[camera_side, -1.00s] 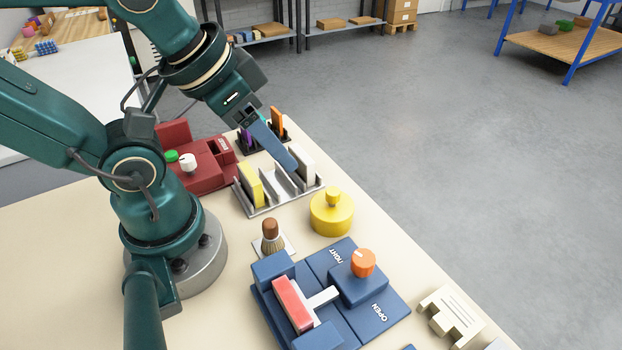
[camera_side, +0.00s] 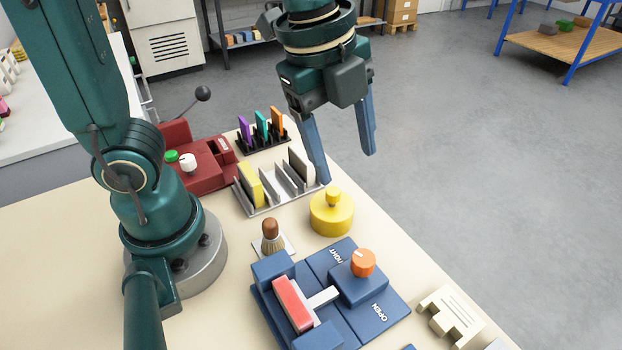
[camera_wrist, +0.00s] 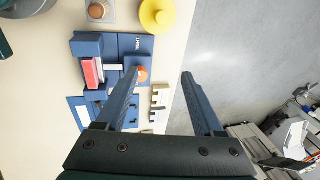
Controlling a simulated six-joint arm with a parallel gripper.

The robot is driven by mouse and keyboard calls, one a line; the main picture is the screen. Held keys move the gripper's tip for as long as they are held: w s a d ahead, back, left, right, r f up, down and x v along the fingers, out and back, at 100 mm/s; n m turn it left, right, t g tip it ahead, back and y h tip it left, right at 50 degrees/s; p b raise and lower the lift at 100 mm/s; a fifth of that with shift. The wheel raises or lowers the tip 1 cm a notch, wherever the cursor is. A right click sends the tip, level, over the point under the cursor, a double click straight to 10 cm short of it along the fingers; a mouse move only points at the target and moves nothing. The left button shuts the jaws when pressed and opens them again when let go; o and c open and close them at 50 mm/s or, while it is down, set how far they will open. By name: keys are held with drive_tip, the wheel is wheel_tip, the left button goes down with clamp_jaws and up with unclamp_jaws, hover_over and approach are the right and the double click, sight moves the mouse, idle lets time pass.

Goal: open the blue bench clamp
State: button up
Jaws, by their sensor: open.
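The blue bench clamp (camera_side: 320,262) sits on the beige bench, with the words TIGHT and OPEN on its top. Its orange knob (camera_side: 363,262) stands on a raised block between the two words. A red and white block (camera_side: 293,303) lies between its jaws, with a white bar against it. In the wrist view the clamp (camera_wrist: 140,46) is at upper left, and the orange knob (camera_wrist: 142,74) shows beside the left finger. My gripper (camera_side: 346,168) is open and empty, its fingers pointing down, well above the bench near the yellow pot.
A yellow lidded pot (camera_side: 331,214) and a brush (camera_side: 271,238) stand behind the clamp. A metal rack (camera_side: 262,208) holds a yellow slab and a pale one. A red machine (camera_side: 205,170) is at the back left. A cream notched block (camera_side: 450,313) lies right of the clamp.

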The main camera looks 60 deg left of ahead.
sight(364, 257)
drive_tip(key=d+f+m+g, duration=0.1)
drive_tip(key=d+f, duration=0.1)
drive_tip(key=d+f+m, duration=0.2)
drive_tip(key=d+f+m+g, duration=0.1)
drive_tip(key=d+f+m, duration=0.1)
drive_tip(key=f, duration=0.1)
drive_tip(key=shift+s+d+g+y, duration=0.25)
drive_tip(key=shift+d+g+y, duration=0.05)
drive_tip(key=shift+d+y, duration=0.1)
drive_tip(key=shift+f, duration=2.25)
clamp_jaws()
